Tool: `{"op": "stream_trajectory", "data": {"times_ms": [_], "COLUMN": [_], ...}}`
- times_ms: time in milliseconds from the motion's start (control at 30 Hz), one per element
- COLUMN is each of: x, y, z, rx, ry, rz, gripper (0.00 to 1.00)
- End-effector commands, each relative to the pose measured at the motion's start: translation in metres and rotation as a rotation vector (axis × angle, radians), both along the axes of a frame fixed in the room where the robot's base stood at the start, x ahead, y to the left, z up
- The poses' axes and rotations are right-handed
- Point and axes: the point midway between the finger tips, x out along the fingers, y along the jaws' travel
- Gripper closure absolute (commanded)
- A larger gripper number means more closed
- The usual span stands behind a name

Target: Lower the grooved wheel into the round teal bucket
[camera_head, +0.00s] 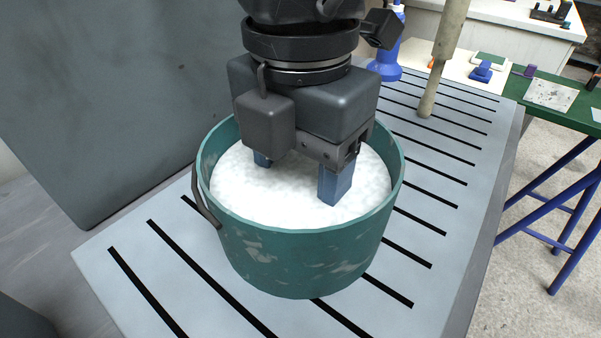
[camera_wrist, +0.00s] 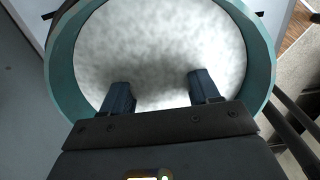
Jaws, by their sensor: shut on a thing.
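The round teal bucket (camera_head: 300,262) stands upright on the slotted grey bench; its rim also shows in the wrist view (camera_wrist: 62,75). White, foam-like filling (camera_head: 238,190) covers its inside to a little below the rim. My gripper (camera_head: 298,183) points down inside the rim, its two blue fingers spaced apart and their tips at or in the white surface. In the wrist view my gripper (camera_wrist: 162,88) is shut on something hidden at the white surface. The grooved wheel itself is not visible in either view; the white filling seems to cover what the fingers hold.
A dark grey panel (camera_head: 100,90) rises close on the left of the bucket. A beige rod (camera_head: 440,65) and a blue-and-white bottle (camera_head: 387,65) stand behind. A green table (camera_head: 555,105) with small items is at right. The slotted bench (camera_head: 440,190) is clear right of the bucket.

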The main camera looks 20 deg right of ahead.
Motion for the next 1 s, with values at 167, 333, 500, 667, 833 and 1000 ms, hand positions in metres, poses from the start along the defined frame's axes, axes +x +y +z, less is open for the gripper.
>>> {"op": "stream_trajectory", "data": {"times_ms": [167,333,500,667,833,1000], "x": [0.0001,0.0001,0.0001,0.0001,0.0001,0.0001], "y": [0.0001,0.0001,0.0001,0.0001,0.0001,0.0001], "z": [-0.0026,-0.0046,-0.0067,-0.0074,-0.0073,-0.0074], "rx": [0.001,0.001,0.001,0.001,0.001,0.0], "ry": [-0.001,-0.001,-0.001,-0.001,-0.001,0.0], "rz": [0.0,0.0,0.0,0.0,0.0,0.0], "gripper": [0.82,0.82,0.82,0.82,0.82,0.23]}}
